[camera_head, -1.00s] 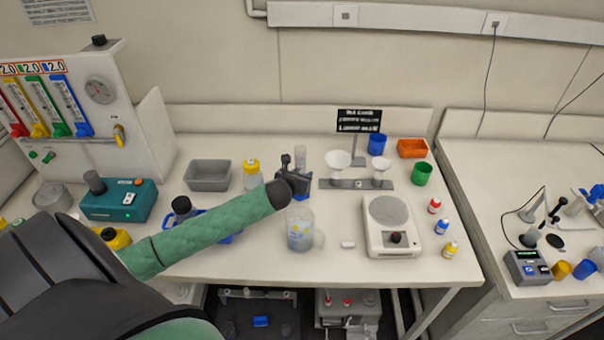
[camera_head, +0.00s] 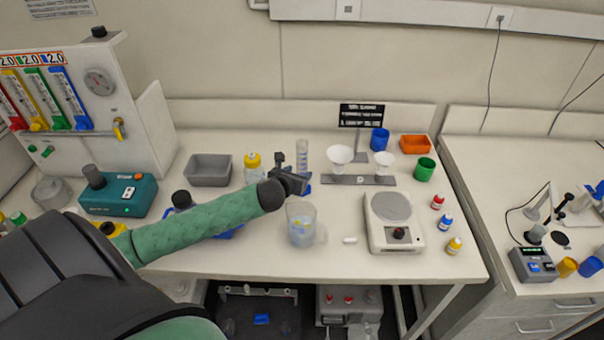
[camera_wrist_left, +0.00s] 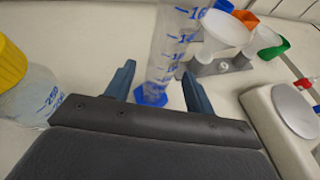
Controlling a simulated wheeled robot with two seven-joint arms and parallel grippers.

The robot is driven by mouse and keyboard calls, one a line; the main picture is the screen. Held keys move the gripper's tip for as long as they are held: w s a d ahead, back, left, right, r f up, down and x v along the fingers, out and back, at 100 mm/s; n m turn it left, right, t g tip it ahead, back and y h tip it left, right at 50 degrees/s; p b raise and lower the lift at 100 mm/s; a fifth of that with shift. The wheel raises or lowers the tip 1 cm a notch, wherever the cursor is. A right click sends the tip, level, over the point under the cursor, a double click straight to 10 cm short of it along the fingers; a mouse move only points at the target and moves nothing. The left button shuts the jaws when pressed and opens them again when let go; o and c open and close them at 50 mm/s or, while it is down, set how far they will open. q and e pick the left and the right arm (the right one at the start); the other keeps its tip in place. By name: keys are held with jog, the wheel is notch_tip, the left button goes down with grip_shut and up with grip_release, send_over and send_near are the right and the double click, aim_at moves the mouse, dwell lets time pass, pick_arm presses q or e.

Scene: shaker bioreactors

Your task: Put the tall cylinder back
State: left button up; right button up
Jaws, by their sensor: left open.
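The tall clear cylinder (camera_head: 302,152), with blue graduation marks and a blue base, stands upright on the bench at the back. My left gripper (camera_head: 290,178) is open and empty just in front and to the left of it. In the left wrist view the cylinder (camera_wrist_left: 172,50) appears between the two open fingers (camera_wrist_left: 158,92), its blue base near the fingertips. No finger visibly presses on it. My right gripper is not in view.
A yellow-capped bottle (camera_wrist_left: 22,90) is close on the left. A clear beaker (camera_head: 301,225) stands in front of the gripper. A stand with white funnels (camera_head: 358,180) and a balance (camera_head: 393,222) are to the right. A grey tray (camera_head: 208,170) lies left.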

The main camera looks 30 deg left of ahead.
pick_arm(q)
jog(key=b+v, duration=0.2)
jog(key=v, duration=0.5)
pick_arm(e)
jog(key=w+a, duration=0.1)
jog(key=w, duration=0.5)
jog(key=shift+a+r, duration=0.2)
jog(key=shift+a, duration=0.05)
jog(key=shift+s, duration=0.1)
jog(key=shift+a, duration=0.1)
